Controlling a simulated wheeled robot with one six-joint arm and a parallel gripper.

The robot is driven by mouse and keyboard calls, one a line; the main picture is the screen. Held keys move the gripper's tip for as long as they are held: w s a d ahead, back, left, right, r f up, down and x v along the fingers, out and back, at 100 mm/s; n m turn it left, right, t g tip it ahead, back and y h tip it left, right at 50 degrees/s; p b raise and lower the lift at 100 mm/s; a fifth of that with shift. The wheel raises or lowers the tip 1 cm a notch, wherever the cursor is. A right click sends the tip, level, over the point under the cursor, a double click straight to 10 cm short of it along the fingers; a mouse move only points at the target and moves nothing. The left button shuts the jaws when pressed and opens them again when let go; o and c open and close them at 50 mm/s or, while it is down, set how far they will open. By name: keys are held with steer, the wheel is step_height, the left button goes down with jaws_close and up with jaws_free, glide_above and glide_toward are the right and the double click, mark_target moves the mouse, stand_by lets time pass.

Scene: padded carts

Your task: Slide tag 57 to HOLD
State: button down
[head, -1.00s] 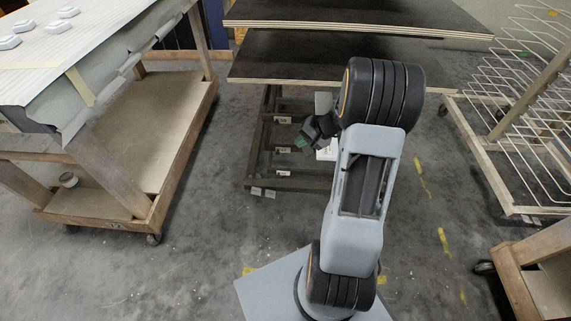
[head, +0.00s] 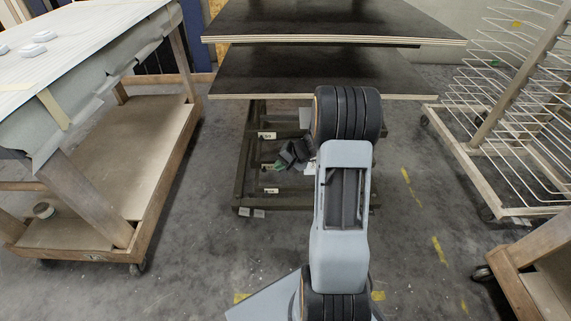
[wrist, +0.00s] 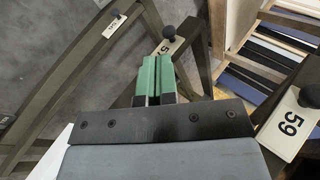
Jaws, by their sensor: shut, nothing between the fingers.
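Tag 57 (wrist: 165,47) is a pale plate with a black knob (wrist: 168,32), on a dark green rail in the wrist view. My gripper (wrist: 156,60) has green fingers pressed together; their tips overlap the near end of tag 57 in the picture, short of the knob. I cannot tell whether they touch it. Tag 59 (wrist: 288,125), also knobbed, is at the right. In the head view my gripper (head: 280,167) is low at the green cart frame (head: 243,165), beside a middle pale tag largely hidden by it. A HOLD marking is not readable.
Another knobbed tag (wrist: 114,26) is on a rail at the upper left of the wrist view. A wooden cart (head: 150,180) stands left, a wire rack (head: 500,100) right. Grey floor lies between.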

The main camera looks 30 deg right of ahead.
steer(key=shift+b+x, duration=0.6)
steer(key=shift+x, duration=1.7)
